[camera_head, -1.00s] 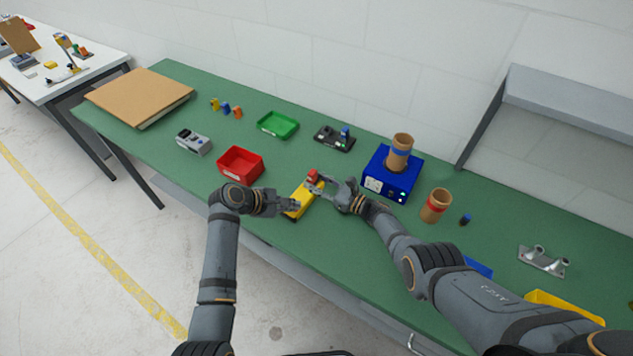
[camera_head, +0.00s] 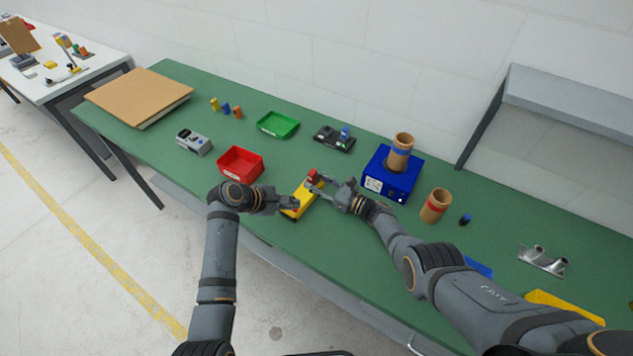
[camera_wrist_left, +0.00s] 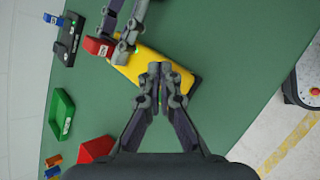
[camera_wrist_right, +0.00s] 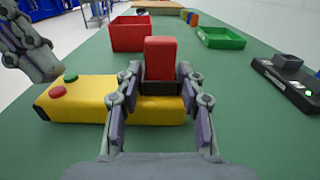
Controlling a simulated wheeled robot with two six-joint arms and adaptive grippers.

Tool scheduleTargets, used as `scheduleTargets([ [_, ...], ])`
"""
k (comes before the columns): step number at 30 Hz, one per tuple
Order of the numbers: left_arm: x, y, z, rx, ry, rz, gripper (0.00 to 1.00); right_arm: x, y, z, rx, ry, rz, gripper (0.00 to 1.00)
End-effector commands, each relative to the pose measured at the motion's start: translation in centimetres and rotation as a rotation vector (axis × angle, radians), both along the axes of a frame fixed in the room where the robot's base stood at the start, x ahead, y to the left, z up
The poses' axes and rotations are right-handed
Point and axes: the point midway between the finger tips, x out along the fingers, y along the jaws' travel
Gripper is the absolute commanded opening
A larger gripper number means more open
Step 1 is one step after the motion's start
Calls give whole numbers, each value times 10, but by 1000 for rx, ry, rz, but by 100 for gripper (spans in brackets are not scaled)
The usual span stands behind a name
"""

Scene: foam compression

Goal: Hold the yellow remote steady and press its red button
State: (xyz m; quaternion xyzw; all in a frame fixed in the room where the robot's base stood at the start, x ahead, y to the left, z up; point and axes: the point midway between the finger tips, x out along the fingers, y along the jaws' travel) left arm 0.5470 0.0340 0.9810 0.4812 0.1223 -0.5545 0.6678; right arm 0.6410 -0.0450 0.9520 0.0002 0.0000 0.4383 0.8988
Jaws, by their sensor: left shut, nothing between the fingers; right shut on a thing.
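The yellow remote (camera_head: 307,195) lies on the green table, one end toward each gripper. A red block (camera_wrist_right: 160,58) stands up at its far end; it also shows in the left wrist view (camera_wrist_left: 97,46). The red button (camera_wrist_right: 57,91) and a green button (camera_wrist_right: 70,78) sit on the remote's other end. My left gripper (camera_wrist_left: 159,67) is shut and empty over that end, close to the buttons. In the left wrist view its fingers hide the red button. I cannot tell whether they touch it.
A red bin (camera_head: 241,164) stands left of the remote, with a green tray (camera_head: 278,124) behind. A black device (camera_head: 334,138) and a blue box (camera_head: 391,175) with a cardboard tube stand farther back. The table's front edge is close to my left gripper.

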Motion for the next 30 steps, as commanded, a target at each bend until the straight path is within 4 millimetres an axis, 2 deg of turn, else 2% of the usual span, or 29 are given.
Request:
scheduleTargets([
  [16,1,0,55,-2,-1,1,0,0,0,0,0,0,0,0],
  [30,0,0,60,0,0,0,0,0,0,0,0,0,0,0],
])
